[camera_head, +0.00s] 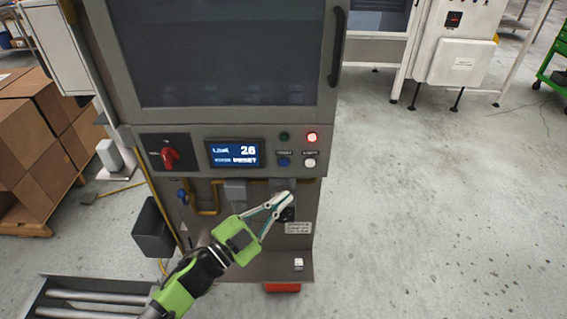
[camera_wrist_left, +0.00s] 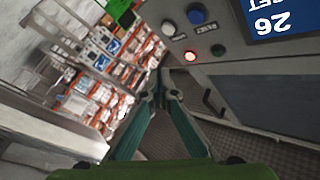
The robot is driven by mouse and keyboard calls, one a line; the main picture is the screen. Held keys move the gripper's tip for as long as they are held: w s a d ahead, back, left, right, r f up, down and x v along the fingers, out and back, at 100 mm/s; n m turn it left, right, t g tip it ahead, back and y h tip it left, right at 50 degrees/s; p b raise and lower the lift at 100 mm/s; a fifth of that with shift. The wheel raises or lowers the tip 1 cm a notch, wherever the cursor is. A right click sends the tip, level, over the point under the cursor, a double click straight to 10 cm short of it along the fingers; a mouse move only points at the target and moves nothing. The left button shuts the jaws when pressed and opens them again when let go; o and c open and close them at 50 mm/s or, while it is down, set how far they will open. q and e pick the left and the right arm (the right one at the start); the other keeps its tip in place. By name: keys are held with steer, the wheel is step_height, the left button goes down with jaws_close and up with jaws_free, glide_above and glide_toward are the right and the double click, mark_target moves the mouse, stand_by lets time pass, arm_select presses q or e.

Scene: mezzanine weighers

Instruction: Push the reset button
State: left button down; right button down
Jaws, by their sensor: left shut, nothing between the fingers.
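The machine's control panel (camera_head: 230,150) has a blue button (camera_head: 283,162) with a small label above it. In the left wrist view, turned upside down, that label seems to read RESET beside the blue button (camera_wrist_left: 196,13). A white button (camera_head: 310,162) is to its right, a dark green button (camera_head: 284,136) above it, and a lit red one (camera_head: 312,137) above the white. My left gripper (camera_head: 287,197) is shut and empty, its tips below the buttons in the head view. It also shows in the left wrist view (camera_wrist_left: 161,96), apart from the buttons. My right gripper is out of view.
A display (camera_head: 234,153) showing 26 and a red rotary switch (camera_head: 169,154) are left of the buttons. A yellow pipe (camera_head: 208,210) runs below the panel. Cardboard boxes (camera_head: 38,140) stand at the left.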

mark_target(284, 163)
arm_select(q)
steer(key=shift+w, duration=0.1)
steer(key=shift+w+b, duration=1.55)
steer(key=shift+w, duration=2.8)
steer(key=shift+w, duration=0.4)
steer(key=shift+w, duration=0.45)
steer(key=shift+s, duration=0.9)
